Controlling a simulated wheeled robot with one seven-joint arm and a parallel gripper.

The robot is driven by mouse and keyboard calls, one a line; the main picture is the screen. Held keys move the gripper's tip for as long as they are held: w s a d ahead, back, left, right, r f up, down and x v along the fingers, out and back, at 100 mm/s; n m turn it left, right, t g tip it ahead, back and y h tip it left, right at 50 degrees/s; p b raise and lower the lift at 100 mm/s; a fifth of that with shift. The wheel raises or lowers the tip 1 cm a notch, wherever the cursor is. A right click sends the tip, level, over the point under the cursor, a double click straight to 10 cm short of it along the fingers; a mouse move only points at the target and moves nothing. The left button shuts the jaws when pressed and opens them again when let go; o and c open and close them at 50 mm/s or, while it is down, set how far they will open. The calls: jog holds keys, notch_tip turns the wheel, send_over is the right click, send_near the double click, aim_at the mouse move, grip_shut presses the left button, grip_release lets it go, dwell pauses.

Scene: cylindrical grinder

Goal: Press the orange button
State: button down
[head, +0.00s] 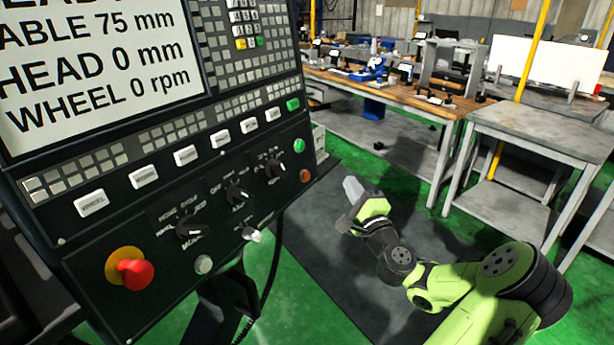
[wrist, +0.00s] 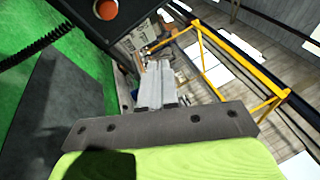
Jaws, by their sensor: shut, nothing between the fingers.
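The orange button (head: 305,176) is a small round button at the lower right edge of the black control panel, below a green button. It also shows large at the top of the wrist view (wrist: 106,9), partly cut off by the frame edge. My gripper (head: 350,186) is to the right of the panel and apart from it in the head view. Its pale fingers (wrist: 157,72) are together and empty, pointing up the wrist view, with the orange button to their upper left.
The panel carries a red mushroom button (head: 136,273) on an orange-yellow collar, dark rotary knobs (head: 237,193), white keys and a green button (head: 299,145). A black coiled cable (wrist: 35,46) hangs nearby. A dark mat (head: 310,250) covers the floor. Workbenches (head: 420,100) stand behind.

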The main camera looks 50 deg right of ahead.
jog(key=w+a+f, duration=0.1)
jog(key=w, duration=0.7)
jog(key=shift+a+f, duration=0.2)
jog(key=shift+f, duration=0.05)
jog(key=shift+w, duration=0.1)
dwell(1.5)
jog(key=shift+w+a, duration=0.1)
jog(key=shift+w, duration=0.35)
jog(key=shift+w+f, duration=0.1)
jog(key=shift+w, duration=0.25)
dwell(0.6)
jog(key=shift+s+b, duration=0.3)
jog(key=shift+s, duration=0.5)
jog(key=s, duration=0.3)
jog(key=s+d+r, duration=0.1)
jog(key=shift+s, duration=0.4)
